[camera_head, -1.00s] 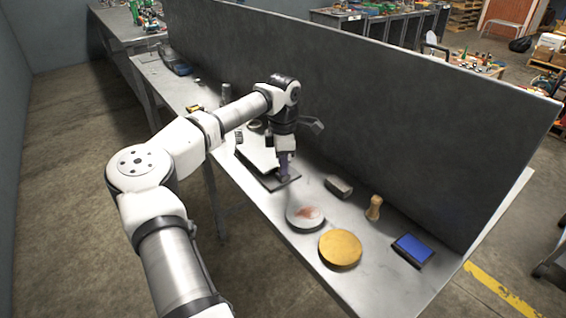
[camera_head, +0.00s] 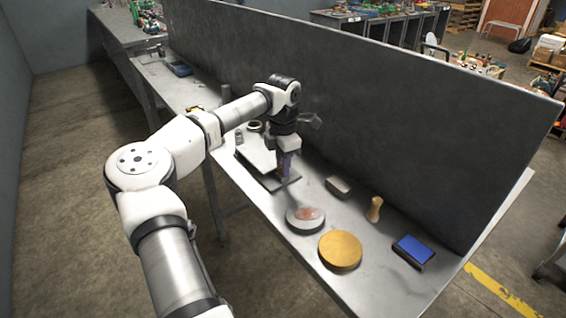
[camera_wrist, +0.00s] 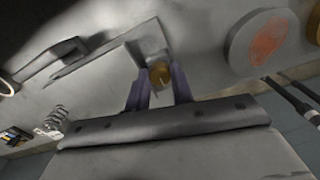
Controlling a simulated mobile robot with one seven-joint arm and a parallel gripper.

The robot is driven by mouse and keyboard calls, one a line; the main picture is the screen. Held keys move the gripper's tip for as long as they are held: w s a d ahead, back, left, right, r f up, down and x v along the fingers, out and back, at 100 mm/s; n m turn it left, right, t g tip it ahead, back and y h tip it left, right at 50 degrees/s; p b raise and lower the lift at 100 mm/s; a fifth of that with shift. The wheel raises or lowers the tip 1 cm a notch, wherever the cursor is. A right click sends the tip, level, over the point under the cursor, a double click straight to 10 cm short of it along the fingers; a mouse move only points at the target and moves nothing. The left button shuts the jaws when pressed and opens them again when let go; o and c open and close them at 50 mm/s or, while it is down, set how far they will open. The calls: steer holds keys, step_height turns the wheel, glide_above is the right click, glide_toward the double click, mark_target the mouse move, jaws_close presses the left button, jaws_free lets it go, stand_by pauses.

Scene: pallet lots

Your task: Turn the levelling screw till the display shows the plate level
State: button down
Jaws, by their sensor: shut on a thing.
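The plate (camera_wrist: 108,55) also shows in the wrist view, running up and left from the screw. In the head view the fingers hide the screw. I cannot make out a display with a level reading in either view.
In front of the plate are a round grey disc with a reddish patch (camera_head: 305,218) and a yellow disc (camera_head: 340,250). A grey block (camera_head: 338,187), a wooden peg (camera_head: 375,209) and a blue-topped pad (camera_head: 412,250) lie to the right. A tall dark panel (camera_head: 400,130) stands behind.

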steer(key=shift+a+r, duration=0.1)
steer(key=c, duration=1.2)
jaws_free()
step_height(320, 180, up, 14)
steer(key=b, duration=0.1)
